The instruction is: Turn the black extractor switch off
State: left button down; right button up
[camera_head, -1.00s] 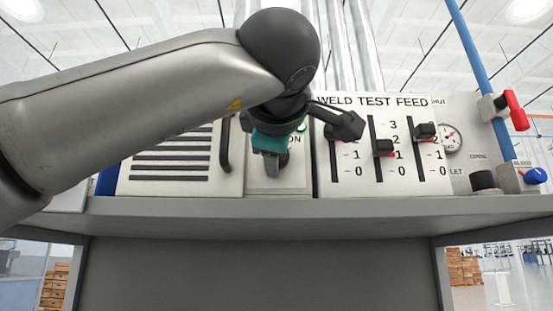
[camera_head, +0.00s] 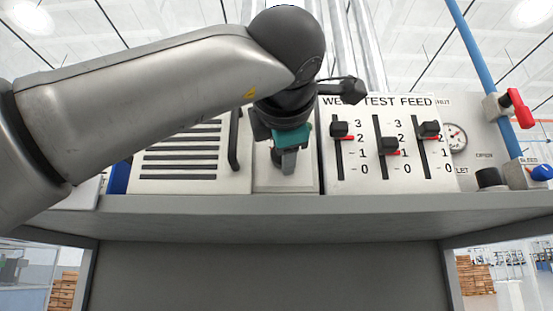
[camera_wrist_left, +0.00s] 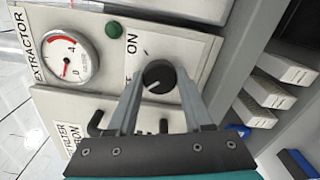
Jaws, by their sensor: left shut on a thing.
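A green lamp (camera_wrist_left: 113,28) beside ON looks dark. In the head view my left gripper (camera_head: 286,163) covers the switch, and its fingers are tilted in front of the panel. My right gripper is not in view.
A gauge (camera_wrist_left: 68,60) marked EXTRACTOR is on the panel beside the switch. To the right in the head view stands the WELD TEST FEED panel (camera_head: 375,180) with three sliders. A black handle (camera_head: 234,140) is close on the left. The grey shelf edge (camera_head: 290,207) runs below.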

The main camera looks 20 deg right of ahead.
pick_arm(q)
jog(key=shift+c, duration=1.5)
grip_release()
jog(key=b+v, duration=0.3)
jog(key=v, duration=1.2)
jog(key=shift+b, duration=0.4)
